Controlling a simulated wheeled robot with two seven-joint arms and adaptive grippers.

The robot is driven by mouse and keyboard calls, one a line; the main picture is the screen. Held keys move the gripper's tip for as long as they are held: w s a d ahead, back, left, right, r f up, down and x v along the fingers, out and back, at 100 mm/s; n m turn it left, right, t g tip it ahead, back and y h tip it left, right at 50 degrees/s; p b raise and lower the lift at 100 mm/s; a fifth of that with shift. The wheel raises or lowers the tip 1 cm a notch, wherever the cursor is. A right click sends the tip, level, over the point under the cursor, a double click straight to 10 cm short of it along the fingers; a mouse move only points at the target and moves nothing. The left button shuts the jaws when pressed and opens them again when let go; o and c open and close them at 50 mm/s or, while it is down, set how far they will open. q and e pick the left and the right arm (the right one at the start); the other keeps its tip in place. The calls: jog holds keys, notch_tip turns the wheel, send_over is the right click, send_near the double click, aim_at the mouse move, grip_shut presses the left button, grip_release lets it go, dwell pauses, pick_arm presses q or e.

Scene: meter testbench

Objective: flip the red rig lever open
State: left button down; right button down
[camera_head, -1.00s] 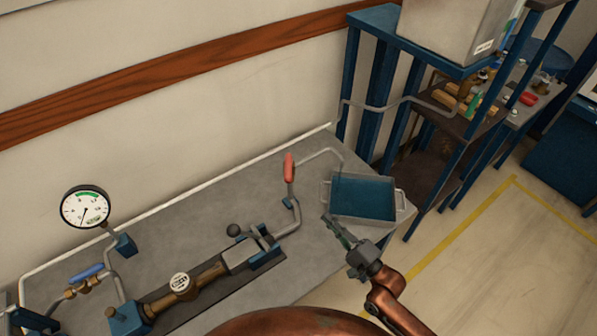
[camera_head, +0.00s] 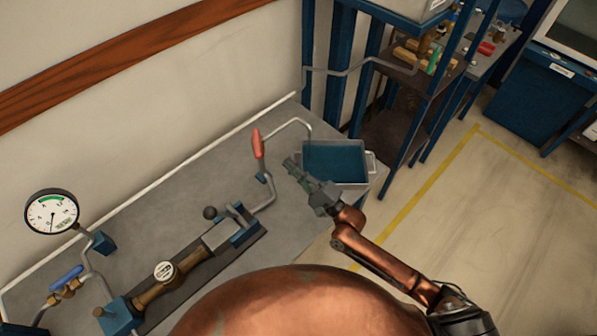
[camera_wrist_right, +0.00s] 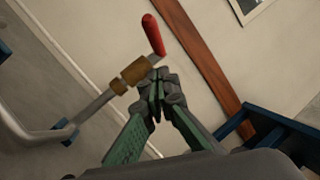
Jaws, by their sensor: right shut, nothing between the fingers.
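The red rig lever (camera_head: 258,144) stands upright on the bent grey pipe at the back right of the bench. It also shows in the right wrist view (camera_wrist_right: 154,36), its red handle rising from a brass valve body (camera_wrist_right: 133,74) on the pipe. My right gripper (camera_head: 290,164) is shut and empty, just right of the lever and apart from it in the head view. In the wrist view its fingertips (camera_wrist_right: 157,88) lie close to the valve body, below the red handle; I cannot tell whether they touch. My left gripper is not in view.
A blue-bottomed tray (camera_head: 372,166) sits at the bench's right end, behind my right gripper. A pressure gauge (camera_head: 50,212), a blue-handled valve (camera_head: 66,278) and a meter (camera_head: 164,271) occupy the left. A blue shelf rack (camera_head: 310,60) stands behind the tray.

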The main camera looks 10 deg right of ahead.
aim_at(257, 145)
pick_arm(q)
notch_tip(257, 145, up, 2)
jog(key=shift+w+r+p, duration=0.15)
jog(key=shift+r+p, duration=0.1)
jog(key=shift+p, duration=0.8)
pick_arm(e)
jog(key=w+a+r, duration=0.2)
jog(key=a+r, duration=0.1)
jog(key=a, duration=0.3)
jog(key=shift+w, duration=0.3)
